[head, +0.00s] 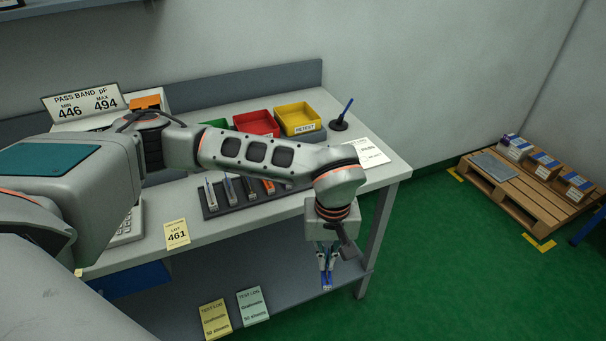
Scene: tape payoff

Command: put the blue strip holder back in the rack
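My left gripper (327,273) hangs pointing down in front of the table's right front edge, above the lower shelf level. Its fingers are closed on a small blue piece, which looks like the blue strip holder (327,284); most of it is hidden by the fingers. The dark rack (236,203) lies on the tabletop to the left of the gripper, behind the front edge. Several upright strip holders stand in it, one with orange (269,187). My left forearm crosses above the rack and hides its back and right part. My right gripper is not in view.
Green, red (256,123) and yellow (298,119) bins stand along the back. A pen stand (339,124) and a paper sheet (372,158) are at the right. A lot 461 card (177,233) is at the front edge. A pallet (530,185) with boxes stands right.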

